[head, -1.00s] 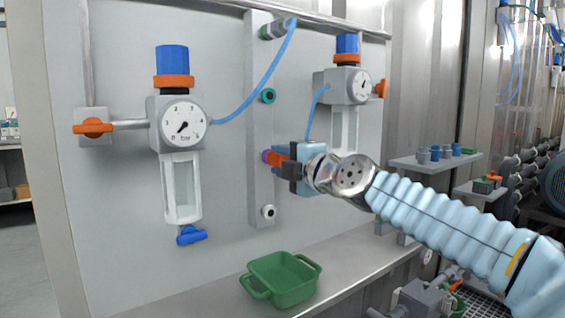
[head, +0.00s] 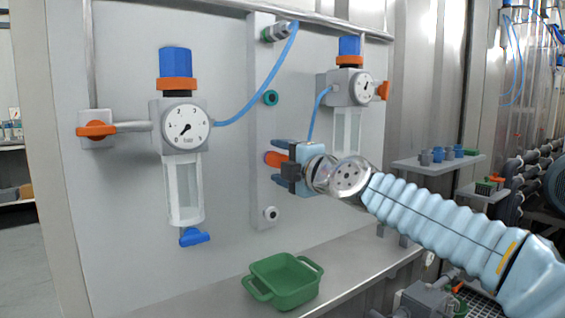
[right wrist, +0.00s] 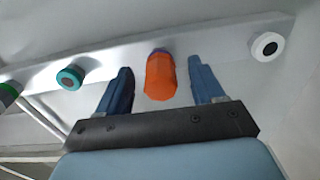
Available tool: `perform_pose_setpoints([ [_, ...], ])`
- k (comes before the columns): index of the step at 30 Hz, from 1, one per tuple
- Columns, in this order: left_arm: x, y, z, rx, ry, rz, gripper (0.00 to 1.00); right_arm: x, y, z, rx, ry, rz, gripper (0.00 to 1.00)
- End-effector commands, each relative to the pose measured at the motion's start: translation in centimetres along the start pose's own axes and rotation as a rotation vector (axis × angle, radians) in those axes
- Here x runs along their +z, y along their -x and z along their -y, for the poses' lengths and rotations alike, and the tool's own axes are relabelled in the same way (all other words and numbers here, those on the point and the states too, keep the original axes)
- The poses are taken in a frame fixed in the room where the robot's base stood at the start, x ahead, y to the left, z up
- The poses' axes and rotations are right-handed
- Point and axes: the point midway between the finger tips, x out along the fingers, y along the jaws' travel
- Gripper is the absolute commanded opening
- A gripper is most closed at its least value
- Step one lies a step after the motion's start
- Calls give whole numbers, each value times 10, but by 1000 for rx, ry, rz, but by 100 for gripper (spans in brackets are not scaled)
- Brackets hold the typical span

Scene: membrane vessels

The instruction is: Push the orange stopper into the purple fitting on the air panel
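The orange stopper (head: 275,159) sits at the purple fitting (right wrist: 160,51) on the panel's vertical rail, pointing out from it. In the right wrist view the stopper (right wrist: 160,77) is between the blue fingers of my right gripper (right wrist: 160,68), with a gap on each side. My right gripper (head: 283,162) is open around the stopper and not gripping it. Only a thin purple rim shows behind the stopper; how deep it sits I cannot tell. My left gripper is not in view.
The rail (head: 262,120) also carries a teal fitting (head: 270,98) above and a white one (head: 270,214) below. Two gauge units (head: 182,125) (head: 352,88) flank it, with blue hoses. A green tray (head: 284,280) rests on the ledge below.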

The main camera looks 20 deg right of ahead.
Motion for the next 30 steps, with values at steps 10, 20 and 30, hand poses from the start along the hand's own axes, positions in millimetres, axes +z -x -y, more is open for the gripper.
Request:
perform_pose_setpoints([
  [10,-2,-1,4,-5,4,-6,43,0,3,1,1,0,1,67],
  [20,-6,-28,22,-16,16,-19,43,0,69,4,4,2,2,67],
  [30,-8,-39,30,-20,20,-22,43,0,129,1,2,0,0,67],
])
